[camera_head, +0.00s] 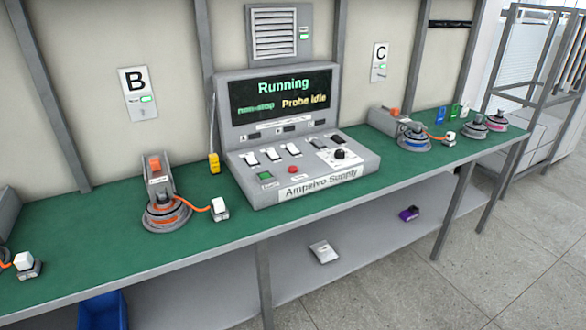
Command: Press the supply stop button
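The grey supply console (300,165), labelled "Ampelvo Supply", stands on the green bench near the middle of the head view. Its screen (282,97) reads "Running" and "Probe Idle", with one smaller green line too blurred to read surely. On its sloped front panel are a red button (293,169) and a green button (265,175), each with a small label too small to read. Neither of my grippers is in view, and nothing covers the panel.
The green bench (100,240) runs across the view. A motor fixture (163,205) with an orange cable stands left of the console; another motor (413,137) stands right. A yellow object (214,163) is beside the console. A lower shelf (370,245) holds small items.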

